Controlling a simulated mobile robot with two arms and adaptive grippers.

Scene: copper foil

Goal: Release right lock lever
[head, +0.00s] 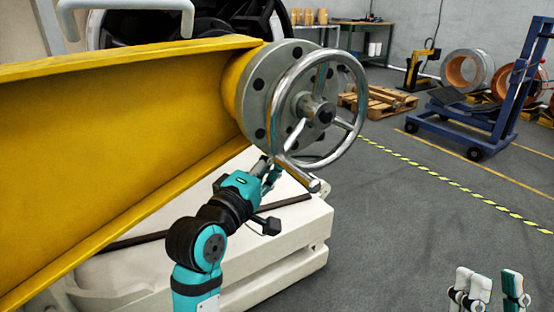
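A chrome handwheel (357,119) sits on a grey bolted flange (256,92) at the end of a yellow beam (120,140) in the head view. A short metal bar (298,175) with a rounded end slants down at the wheel's lower rim. I cannot tell if it is the lock lever or the wheel's handle. My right gripper (497,286) is at the bottom right, fingers apart, empty, away from the wheel.
A cream machine base (290,225) lies below the beam and behind my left arm. A blue wheeled frame (470,125), metal coils (466,72) and a wooden pallet (380,102) stand farther back. The grey floor (410,220) right of the wheel is clear, crossed by a yellow-black stripe (455,185).

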